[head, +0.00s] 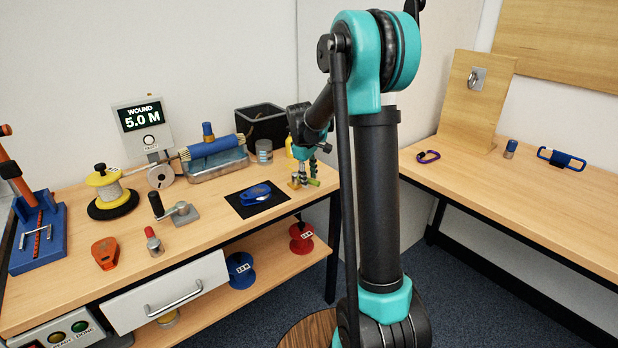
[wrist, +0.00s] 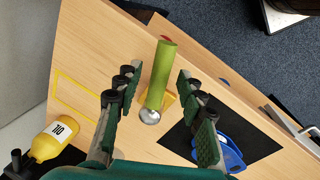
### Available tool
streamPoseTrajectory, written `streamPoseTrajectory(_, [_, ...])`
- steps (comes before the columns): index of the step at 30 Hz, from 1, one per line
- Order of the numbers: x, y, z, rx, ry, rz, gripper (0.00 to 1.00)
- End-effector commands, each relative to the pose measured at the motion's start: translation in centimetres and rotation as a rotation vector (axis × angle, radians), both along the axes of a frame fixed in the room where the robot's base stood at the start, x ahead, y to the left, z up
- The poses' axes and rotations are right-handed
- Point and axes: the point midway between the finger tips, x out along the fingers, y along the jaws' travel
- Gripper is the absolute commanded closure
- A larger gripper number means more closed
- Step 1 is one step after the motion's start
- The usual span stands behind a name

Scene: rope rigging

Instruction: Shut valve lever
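The valve lever has a green cylindrical handle (wrist: 161,75) with a silver ball or knob at its near end, seen from above in the wrist view. A yellow or brass part shows beneath it. In the head view the brass valve (head: 296,182) stands at the right end of the left bench, partly hidden by my gripper. My gripper (wrist: 155,80) is open above the lever, one finger on each side of the green handle, with gaps on both sides. In the head view my gripper (head: 303,166) points down over the valve.
A black mat (wrist: 262,143) with a blue pulley-like object (wrist: 228,150) lies close beside the lever. A yellow oil bottle (wrist: 52,140) stands on the other side, near a yellow outlined rectangle (wrist: 62,101). A black bin (head: 262,128) is behind. The bench edge is near.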

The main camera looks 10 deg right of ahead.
Motion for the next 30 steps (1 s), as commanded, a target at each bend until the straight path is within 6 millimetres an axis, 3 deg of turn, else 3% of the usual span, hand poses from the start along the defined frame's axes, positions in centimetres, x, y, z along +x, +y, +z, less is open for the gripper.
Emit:
streamPoseTrajectory(6, [-0.01, -0.01, 0.00, 0.000, 0.000, 0.000, 0.63])
streamPoseTrajectory(15, [-0.02, -0.01, 0.02, 0.000, 0.000, 0.000, 1.00])
streamPoseTrajectory(30, [0.06, -0.10, 0.02, 0.000, 0.000, 0.017, 1.00])
